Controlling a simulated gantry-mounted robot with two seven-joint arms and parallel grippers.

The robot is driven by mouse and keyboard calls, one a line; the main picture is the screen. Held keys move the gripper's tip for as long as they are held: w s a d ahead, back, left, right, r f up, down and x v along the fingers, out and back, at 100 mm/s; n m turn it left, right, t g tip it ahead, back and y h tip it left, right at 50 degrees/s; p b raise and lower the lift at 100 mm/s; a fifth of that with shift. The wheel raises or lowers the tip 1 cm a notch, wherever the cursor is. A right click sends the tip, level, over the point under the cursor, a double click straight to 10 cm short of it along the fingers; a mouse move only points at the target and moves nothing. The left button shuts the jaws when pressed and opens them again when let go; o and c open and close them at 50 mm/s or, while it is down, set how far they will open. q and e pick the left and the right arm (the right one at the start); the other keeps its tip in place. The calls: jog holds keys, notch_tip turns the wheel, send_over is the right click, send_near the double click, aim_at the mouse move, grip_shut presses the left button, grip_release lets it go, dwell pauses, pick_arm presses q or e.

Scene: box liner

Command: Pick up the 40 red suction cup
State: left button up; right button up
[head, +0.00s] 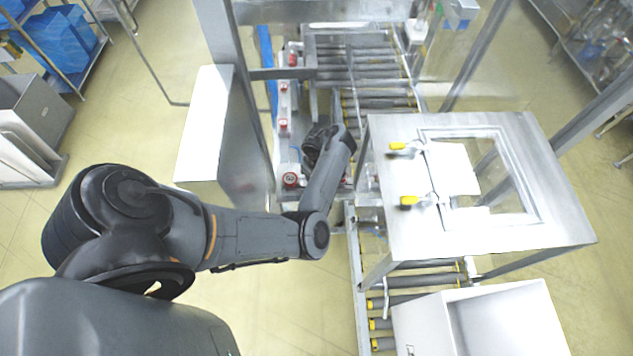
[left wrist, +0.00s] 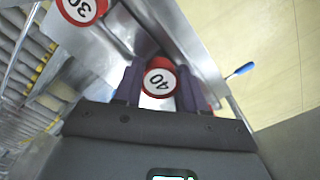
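The red suction cup marked 40 (left wrist: 160,79) has a white face and red rim. In the left wrist view it sits between the two dark fingers of my left gripper (left wrist: 161,88), one finger on each side. Its edges come close to both fingers, and I cannot tell whether they press on it. In the head view my left gripper (head: 318,145) is over the metal bench beside the conveyor, and the spot under it is hidden. My right gripper is in neither view.
A red cup marked 30 (left wrist: 82,8) is next to it in the left wrist view. Several red cups, such as one nearby (head: 291,180), stand in a row along the bench. A roller conveyor (head: 375,75) runs alongside; a metal frame table (head: 400,228) stands to the right.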

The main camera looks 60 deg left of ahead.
pick_arm(q)
jog(key=c, duration=0.3)
jog(key=shift+r, duration=0.1)
